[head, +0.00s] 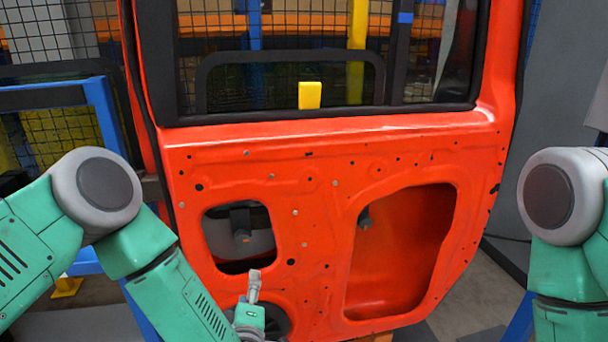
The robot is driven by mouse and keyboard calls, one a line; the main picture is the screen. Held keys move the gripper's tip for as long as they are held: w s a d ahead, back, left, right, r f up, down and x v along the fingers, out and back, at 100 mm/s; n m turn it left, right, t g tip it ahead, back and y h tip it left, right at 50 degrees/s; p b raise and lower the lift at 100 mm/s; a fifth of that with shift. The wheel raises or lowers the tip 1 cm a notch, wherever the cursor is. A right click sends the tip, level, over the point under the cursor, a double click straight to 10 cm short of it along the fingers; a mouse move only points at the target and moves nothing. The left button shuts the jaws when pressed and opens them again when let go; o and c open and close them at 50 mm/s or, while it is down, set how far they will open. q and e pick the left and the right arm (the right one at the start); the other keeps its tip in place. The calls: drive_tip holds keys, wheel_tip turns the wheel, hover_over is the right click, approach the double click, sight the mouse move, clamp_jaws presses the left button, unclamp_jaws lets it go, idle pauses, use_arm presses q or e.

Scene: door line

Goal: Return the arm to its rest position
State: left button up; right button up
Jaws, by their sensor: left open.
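My left arm comes in from the left and reaches down to the lower middle of the head view. My left gripper (252,303) is small and partly seen at its end, open, with nothing visible in it. It shows in front of the lower part of a red-orange car door (310,190), near a dark round opening. I cannot tell whether it touches the door. My right arm is bent at the right edge, and its gripper is out of the frame.
The door has a window at the top, a yellow block (310,95) at the window's lower edge, and two large cut-outs. A blue frame (98,100) and mesh fence stand at the left. Grey floor (470,300) shows at the lower right.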

use_arm(q)
drive_tip(key=s+a+f+m+g+h+p, duration=0.1)
drive_tip(key=s+f+m+g+h+p, duration=0.1)
drive_tip(key=s+f+m+g+h, duration=0.45)
drive_tip(key=s+a+m+g+y+p, duration=0.1)
drive_tip(key=s+a+m+g, duration=0.2)
drive_tip(key=s, duration=0.6)
drive_tip(key=s+a+f+m+g+y+p, duration=0.1)
drive_tip(key=s+a+m+g, duration=0.2)
drive_tip(key=s, duration=0.6)
drive_tip(key=s+a+f+m+g+y+p, duration=0.1)
drive_tip(key=s+a+m+g, duration=0.2)
drive_tip(key=s+a, duration=0.3)
drive_tip(key=s, duration=0.3)
drive_tip(key=shift+s+m+y, duration=0.3)
drive_tip(key=shift+m+y, duration=0.05)
drive_tip(key=shift+w, duration=0.1)
